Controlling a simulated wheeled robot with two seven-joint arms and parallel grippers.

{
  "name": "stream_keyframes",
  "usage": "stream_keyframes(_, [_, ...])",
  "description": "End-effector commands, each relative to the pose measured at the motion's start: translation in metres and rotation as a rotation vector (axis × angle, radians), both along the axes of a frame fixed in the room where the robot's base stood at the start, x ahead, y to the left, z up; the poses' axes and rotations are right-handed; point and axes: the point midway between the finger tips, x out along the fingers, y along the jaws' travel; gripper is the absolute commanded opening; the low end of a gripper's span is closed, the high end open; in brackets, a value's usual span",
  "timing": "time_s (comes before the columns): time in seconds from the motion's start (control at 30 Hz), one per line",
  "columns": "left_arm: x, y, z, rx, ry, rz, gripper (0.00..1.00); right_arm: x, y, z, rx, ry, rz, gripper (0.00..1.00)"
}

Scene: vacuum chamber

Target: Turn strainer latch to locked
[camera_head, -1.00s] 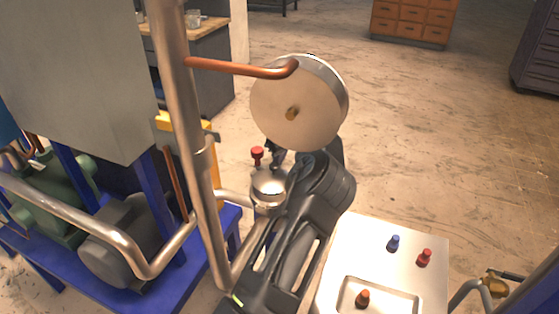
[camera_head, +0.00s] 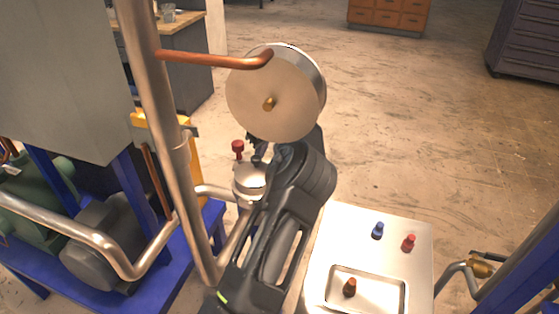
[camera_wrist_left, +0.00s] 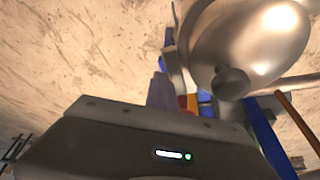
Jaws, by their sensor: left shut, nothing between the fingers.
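The strainer appears to be the small metal pot with a silver lid (camera_head: 250,178), left of my arm in the head view. A red knob (camera_head: 238,148), likely its latch handle, stands up beside the lid's far edge. My left gripper (camera_head: 257,150) is shut and empty, just right of the red knob and beyond the lid. Its fingertips are small and partly hidden by my wrist, so I cannot tell whether they touch the knob. My right gripper is not in view.
A large metal drum (camera_head: 262,90) with a central knob stands close beyond my wrist. A copper pipe (camera_head: 210,59) crosses to it, and a thick steel pipe (camera_head: 165,130) rises at left. A steel panel (camera_head: 337,235) with coloured knobs is at right. Open floor lies beyond.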

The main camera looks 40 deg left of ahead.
Motion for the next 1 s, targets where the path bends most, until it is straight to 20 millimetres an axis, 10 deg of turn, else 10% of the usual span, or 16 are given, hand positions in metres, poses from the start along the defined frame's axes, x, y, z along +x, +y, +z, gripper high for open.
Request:
stream_keyframes(0.2, [0.0,-0.014,0.039,0.001,-0.003,-0.003,0.0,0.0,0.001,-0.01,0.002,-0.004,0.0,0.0])
stream_keyframes(0.63, [-0.015,-0.109,0.036,0.003,-0.003,-0.005,0.0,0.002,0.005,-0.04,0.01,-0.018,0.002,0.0])
stream_keyframes(1.0, [-0.02,-0.129,0.039,0.005,-0.004,-0.001,0.0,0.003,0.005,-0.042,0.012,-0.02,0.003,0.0])
